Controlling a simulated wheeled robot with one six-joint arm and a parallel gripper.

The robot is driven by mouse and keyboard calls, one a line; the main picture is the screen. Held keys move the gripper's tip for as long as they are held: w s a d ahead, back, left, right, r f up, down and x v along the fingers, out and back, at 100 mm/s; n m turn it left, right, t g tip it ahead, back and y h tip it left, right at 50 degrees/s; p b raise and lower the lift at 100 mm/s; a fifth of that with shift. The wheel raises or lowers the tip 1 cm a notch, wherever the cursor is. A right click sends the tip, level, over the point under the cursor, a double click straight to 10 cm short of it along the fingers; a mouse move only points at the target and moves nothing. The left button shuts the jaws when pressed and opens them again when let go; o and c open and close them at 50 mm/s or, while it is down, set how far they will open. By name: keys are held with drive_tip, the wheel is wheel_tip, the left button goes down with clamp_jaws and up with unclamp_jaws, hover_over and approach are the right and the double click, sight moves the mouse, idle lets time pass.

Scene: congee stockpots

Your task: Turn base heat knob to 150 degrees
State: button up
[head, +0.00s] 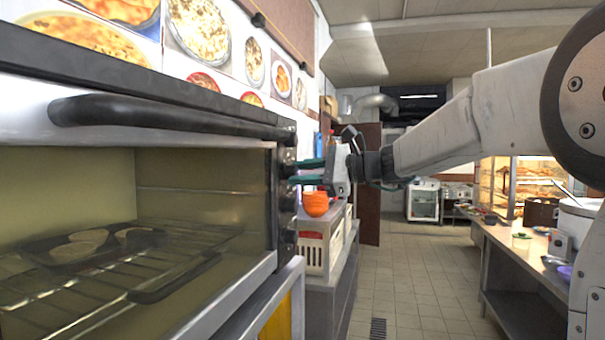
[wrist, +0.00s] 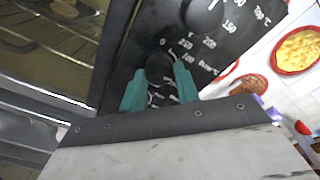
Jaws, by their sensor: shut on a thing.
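The oven (head: 205,265) fills the left of the head view, with a narrow dark control panel (wrist: 215,22) on its right side. My gripper (head: 292,172) reaches this panel from the right, with green fingers level and one above the other. In the wrist view my gripper (wrist: 159,80) is shut on a dark knob (wrist: 158,66), one finger on each side. Printed marks beside it include 100, 200, 250 and "Down °C". The knob's pointer cannot be made out. A "Top °C" scale with 150 shows farther up the panel.
The oven's dark door handle (head: 160,115) juts out left of my gripper. A tray (head: 105,245) with food sits on the rack behind the glass. Orange bowls (head: 316,203) stand on a white crate (head: 322,250) just beyond. The tiled aisle (head: 410,285) is clear.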

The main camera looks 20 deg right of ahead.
drive_tip(key=o, duration=1)
drive_tip(key=shift+c, duration=0.2)
drive_tip(key=v, duration=0.7)
drive_tip(key=shift+d, duration=0.4)
drive_tip(key=shift+s, duration=0.1)
